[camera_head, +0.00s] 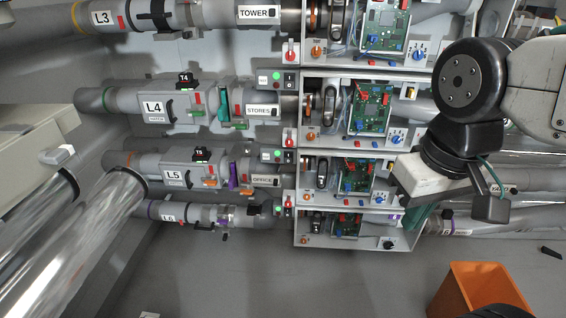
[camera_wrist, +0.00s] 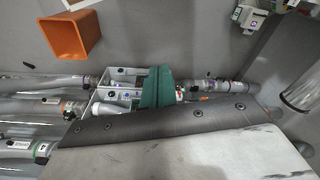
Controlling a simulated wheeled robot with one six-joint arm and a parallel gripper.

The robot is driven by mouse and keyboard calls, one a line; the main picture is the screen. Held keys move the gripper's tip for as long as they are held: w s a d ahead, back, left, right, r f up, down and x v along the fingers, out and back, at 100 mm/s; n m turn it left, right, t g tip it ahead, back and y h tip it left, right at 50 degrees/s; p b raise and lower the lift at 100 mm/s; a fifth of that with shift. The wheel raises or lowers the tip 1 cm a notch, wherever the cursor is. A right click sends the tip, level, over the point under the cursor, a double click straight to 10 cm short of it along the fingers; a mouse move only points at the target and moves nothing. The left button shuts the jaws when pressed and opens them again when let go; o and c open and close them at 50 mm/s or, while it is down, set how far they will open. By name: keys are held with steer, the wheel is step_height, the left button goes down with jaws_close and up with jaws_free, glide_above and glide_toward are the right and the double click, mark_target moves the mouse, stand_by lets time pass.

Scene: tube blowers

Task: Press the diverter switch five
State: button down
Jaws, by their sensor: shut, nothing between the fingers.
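The L5 tube line (camera_head: 172,175) runs across the left and middle of the head view, with an OFFICE label (camera_head: 262,180). A black block marked like T5 (camera_head: 200,153) sits on top of it. A small panel with a green light and a black switch (camera_head: 277,156) is beside the line's open box (camera_head: 345,177). I cannot tell which of these parts is diverter switch five. My gripper (camera_head: 416,216) is at the right, beside the lower boxes and apart from the L5 fittings. Its teal fingers (camera_wrist: 157,86) show shut and empty in the wrist view.
Similar lines L3 (camera_head: 101,17), L4 (camera_head: 153,107) and L6 (camera_head: 168,217) run above and below. Open boxes with green boards stand in the middle. Clear tubes (camera_head: 75,245) rise at the left. An orange bin (camera_head: 476,290) stands lower right.

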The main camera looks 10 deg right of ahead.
steer(key=w+d+f+n+t, duration=0.2)
steer(key=w+n, duration=0.1)
steer(key=w, duration=0.9)
steer(key=w+d+f+n+t+h, duration=0.1)
steer(key=w+d+f+n+t, duration=0.2)
steer(key=w, duration=0.9)
steer(key=w+d+f+n+t, duration=0.2)
steer(key=w+n, duration=0.1)
steer(key=w, duration=0.9)
steer(key=w+f+n+t+y, duration=0.25)
steer(key=w+f+n, duration=0.25)
steer(key=w+f, duration=0.4)
steer(key=w+a+f+n+t+y, duration=0.1)
steer(key=w+a+f+n+y, duration=0.1)
steer(key=f, duration=0.4)
steer(key=w+a+f+n+t+y, duration=0.1)
steer(key=w+a+f+n+y, duration=0.1)
steer(key=f, duration=0.4)
steer(key=n+y, duration=0.1)
steer(key=n, duration=0.1)
steer(key=shift+w+a+f+n+y, duration=0.25)
steer(key=shift+w+f+n+y, duration=0.05)
steer(key=shift+w+f+y, duration=0.1)
